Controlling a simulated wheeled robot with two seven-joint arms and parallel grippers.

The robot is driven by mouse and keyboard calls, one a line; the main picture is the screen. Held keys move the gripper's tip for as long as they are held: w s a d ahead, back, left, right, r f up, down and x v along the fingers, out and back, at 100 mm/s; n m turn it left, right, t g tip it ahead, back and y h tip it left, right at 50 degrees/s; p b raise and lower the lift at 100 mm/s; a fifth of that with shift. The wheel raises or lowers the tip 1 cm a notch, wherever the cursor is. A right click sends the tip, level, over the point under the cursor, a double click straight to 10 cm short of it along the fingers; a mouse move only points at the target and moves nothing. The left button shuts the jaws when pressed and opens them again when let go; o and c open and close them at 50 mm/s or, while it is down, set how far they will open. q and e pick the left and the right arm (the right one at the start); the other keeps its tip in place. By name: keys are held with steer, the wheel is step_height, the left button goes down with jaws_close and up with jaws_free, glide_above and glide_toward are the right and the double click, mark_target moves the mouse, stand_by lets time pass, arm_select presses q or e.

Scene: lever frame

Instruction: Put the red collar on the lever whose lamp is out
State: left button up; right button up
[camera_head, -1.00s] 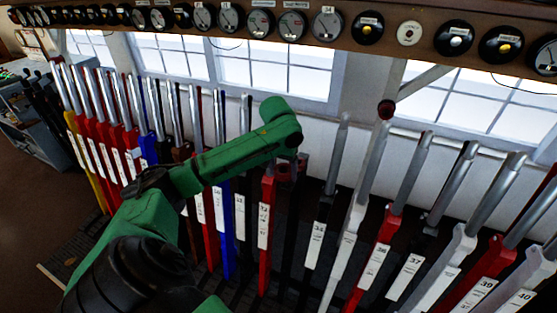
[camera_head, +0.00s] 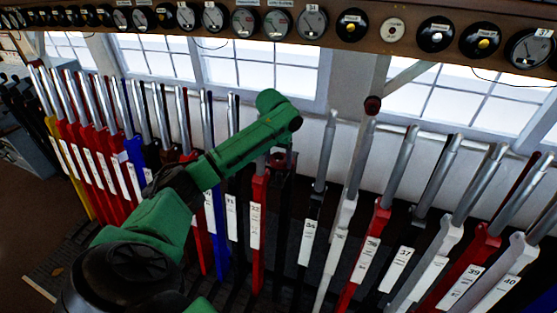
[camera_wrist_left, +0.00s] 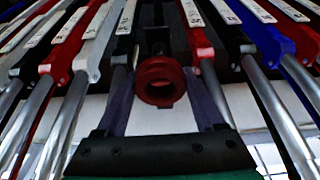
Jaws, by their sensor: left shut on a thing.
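My left gripper (camera_wrist_left: 160,98) is shut on the red collar (camera_wrist_left: 160,82), a ring between its two dark fingers in the left wrist view. In the head view the green arm partly hides the gripper; a little of the red collar (camera_head: 281,160) shows below the arm's end, near a red lever (camera_head: 258,215) and left of lever 34 (camera_head: 315,205). A dark red round piece (camera_head: 372,105) sits at the top of the white lever (camera_head: 350,185) right of lever 34. Black round lamps with yellowish centres (camera_head: 351,25) (camera_head: 481,40) and one with a paler centre (camera_head: 435,35) are on the shelf. My right gripper is not in view.
Close-set levers with steel handles stand in a long row on both sides of the gripper. Red lever 36 (camera_head: 368,255) and lever 37 (camera_head: 402,262) stand to the right. The instrument shelf (camera_head: 300,5) runs above, with windows behind.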

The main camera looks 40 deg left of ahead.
mark_target(278, 173)
arm_select(q)
steer(key=shift+f, duration=0.1)
stand_by(0.3)
steer(key=shift+x, duration=0.8)
steer(key=shift+s+f, duration=0.15)
steer(key=shift+f, duration=0.2)
steer(key=shift+s+d+b+x, duration=0.1)
steer(key=shift+s+b+x, duration=0.1)
steer(key=shift+x, duration=0.5)
steer(key=shift+s+d+b+x, duration=0.1)
steer(key=shift+b+x, duration=0.15)
steer(key=shift+x, duration=0.45)
steer(key=shift+s+d+b+x, duration=0.1)
steer(key=shift+b+x, duration=0.1)
steer(key=shift+x, duration=0.5)
steer(key=shift+f, duration=0.1)
steer(key=o, duration=1.3)
steer(key=shift+c, duration=0.2)
